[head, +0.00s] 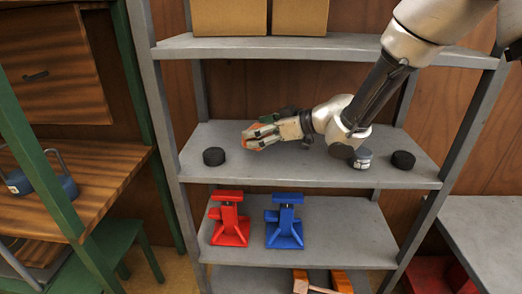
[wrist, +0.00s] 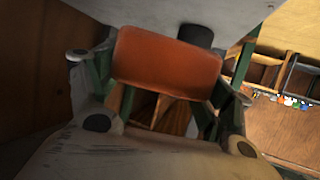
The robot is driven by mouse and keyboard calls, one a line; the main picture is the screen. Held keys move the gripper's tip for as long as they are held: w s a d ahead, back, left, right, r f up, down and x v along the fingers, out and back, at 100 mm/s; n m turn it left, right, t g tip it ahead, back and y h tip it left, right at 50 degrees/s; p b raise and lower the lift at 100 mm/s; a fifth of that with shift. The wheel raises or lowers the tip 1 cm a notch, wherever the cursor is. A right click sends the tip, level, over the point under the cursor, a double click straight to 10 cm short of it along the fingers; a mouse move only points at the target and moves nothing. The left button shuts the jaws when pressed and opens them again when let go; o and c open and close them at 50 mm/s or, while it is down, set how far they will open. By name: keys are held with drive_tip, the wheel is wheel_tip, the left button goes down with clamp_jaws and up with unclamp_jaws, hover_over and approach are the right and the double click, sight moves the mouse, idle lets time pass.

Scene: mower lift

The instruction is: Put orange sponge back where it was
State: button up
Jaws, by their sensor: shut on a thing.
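The orange sponge (wrist: 168,62) is held between the two fingers of my gripper (wrist: 160,85) in the wrist view. In the head view, my gripper (head: 262,134) is over the left half of the middle shelf (head: 300,174), with a bit of the orange sponge (head: 254,143) showing between the fingers. The gripper lies roughly level, pointing left. I cannot tell whether the sponge touches the shelf.
On the same shelf, a black puck (head: 214,156) sits left of my gripper. A grey-blue labelled can (head: 361,158) and another black puck (head: 403,160) sit at right. Red (head: 230,220) and blue (head: 285,222) jacks stand below. Cardboard boxes (head: 229,17) are above.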

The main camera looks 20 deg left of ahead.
drive_tip(key=shift+f, duration=2.9)
drive_tip(key=o, duration=1)
drive_tip(key=shift+f, duration=0.1)
drive_tip(key=v, duration=1.2)
